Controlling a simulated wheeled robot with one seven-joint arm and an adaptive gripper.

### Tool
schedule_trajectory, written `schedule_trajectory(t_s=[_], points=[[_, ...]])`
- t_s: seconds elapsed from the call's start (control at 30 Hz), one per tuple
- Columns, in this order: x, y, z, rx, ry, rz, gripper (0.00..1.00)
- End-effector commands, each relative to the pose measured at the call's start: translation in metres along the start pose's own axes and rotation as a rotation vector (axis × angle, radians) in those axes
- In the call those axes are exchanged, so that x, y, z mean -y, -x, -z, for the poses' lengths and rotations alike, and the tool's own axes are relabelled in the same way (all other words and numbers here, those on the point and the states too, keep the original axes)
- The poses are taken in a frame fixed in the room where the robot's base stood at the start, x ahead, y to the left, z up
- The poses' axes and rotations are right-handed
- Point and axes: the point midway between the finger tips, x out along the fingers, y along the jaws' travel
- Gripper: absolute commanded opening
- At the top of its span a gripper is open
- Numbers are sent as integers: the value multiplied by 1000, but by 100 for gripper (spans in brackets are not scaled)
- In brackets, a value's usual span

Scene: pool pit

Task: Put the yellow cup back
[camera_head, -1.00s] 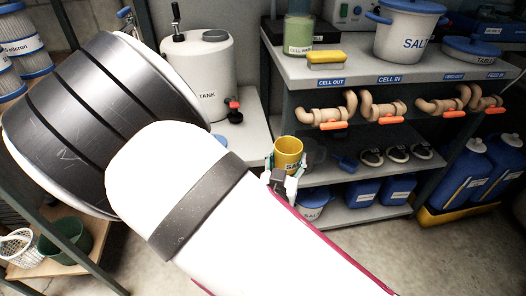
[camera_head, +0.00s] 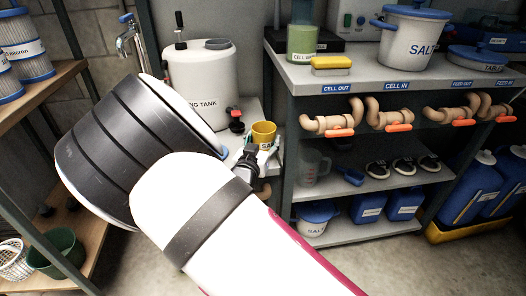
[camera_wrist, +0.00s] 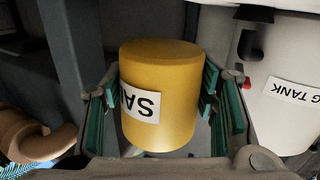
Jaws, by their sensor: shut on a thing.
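The yellow cup (camera_head: 263,133) is in my gripper (camera_head: 260,150), near the white shelf to the right of the dosing tank in the head view. In the wrist view the cup (camera_wrist: 161,95) fills the middle, with its white label upside down. The green-padded fingers (camera_wrist: 160,100) are on both sides of it, shut on it. I cannot tell whether the cup's base touches a surface. My arm hides part of the area below it.
The white tank (camera_head: 199,85) with a red-and-black tap (camera_head: 235,120) stands just left of the cup. A grey rack post (camera_head: 289,140) is close on its right. The lower shelf holds a clear measuring jug (camera_head: 314,168) and a blue scoop (camera_head: 350,176).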

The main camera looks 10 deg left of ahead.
Motion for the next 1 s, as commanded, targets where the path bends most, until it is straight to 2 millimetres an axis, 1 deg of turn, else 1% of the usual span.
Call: schedule_trajectory(t_s=[0.07,0.2,0.3,0.53,0.67,0.7,0.77,0.8,1.0], points=[[5,-6,-1,-1,-1,1,24],[5,-6,-26,1,2,0,24],[5,-7,-36,0,2,-1,24],[5,-6,-35,0,0,0,24],[5,-7,-38,0,0,0,24],[5,-6,-39,0,0,0,56],[5,-6,-38,0,0,0,69],[5,-6,-38,0,0,0,74],[5,-6,-38,0,0,0,74]])
